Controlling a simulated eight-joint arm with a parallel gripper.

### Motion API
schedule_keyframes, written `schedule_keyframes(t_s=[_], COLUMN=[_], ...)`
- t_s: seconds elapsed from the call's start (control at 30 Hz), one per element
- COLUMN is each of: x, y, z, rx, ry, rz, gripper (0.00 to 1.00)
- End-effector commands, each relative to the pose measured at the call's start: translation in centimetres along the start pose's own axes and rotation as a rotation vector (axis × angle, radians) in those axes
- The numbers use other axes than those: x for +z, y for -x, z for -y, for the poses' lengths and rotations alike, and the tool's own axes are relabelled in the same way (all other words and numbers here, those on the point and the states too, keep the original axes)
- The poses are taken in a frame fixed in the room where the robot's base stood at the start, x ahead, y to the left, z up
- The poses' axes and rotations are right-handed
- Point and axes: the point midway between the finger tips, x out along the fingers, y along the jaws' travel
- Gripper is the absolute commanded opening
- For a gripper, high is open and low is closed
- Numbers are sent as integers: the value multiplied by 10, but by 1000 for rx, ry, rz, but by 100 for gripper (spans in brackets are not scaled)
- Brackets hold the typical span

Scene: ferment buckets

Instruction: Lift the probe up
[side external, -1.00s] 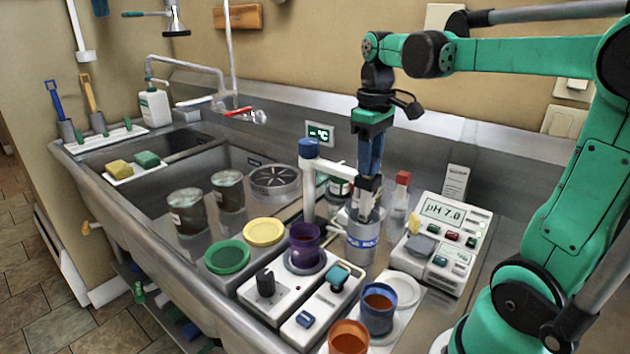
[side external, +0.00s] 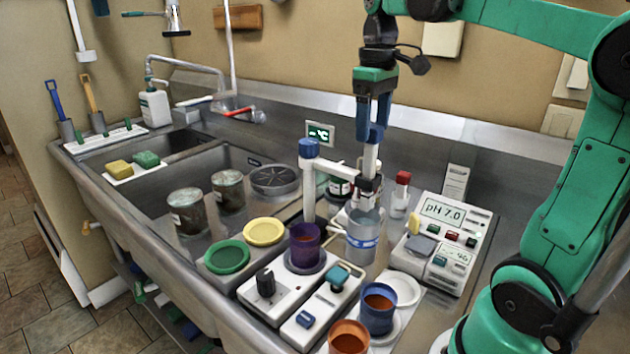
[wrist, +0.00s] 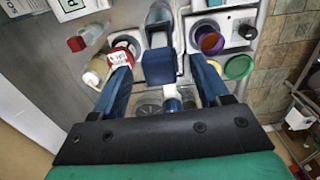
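The probe has a blue head (side external: 375,133) and a white stem (side external: 370,157), and stands upright in the dark clip of the white stand. The clear beaker (side external: 363,235) with a blue band is directly below. The probe's lower end is hard to make out at the beaker's mouth. The stand (side external: 308,190) has a blue-capped post left of the probe.
A pH meter (side external: 447,225) reading 7.0 stands right of the beaker, with a red-capped bottle (side external: 400,195) between. A purple cup (side external: 305,245), blue cup (side external: 377,308) and orange cup (side external: 348,338) are in front. Jars (side external: 187,210) and lids (side external: 227,257) lie left.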

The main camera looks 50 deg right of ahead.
Motion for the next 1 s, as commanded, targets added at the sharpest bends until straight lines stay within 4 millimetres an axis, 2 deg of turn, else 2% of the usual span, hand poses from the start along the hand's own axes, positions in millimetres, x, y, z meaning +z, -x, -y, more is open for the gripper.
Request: schedule_keyframes(t_s=[0.3, 0.7, 1.0], x=[0, 0, 0], y=[2, 48, 56], z=[0, 0, 0], rx=[0, 0, 0], ry=[0, 0, 0], rz=[1, 1, 1], gripper=[68, 68, 68])
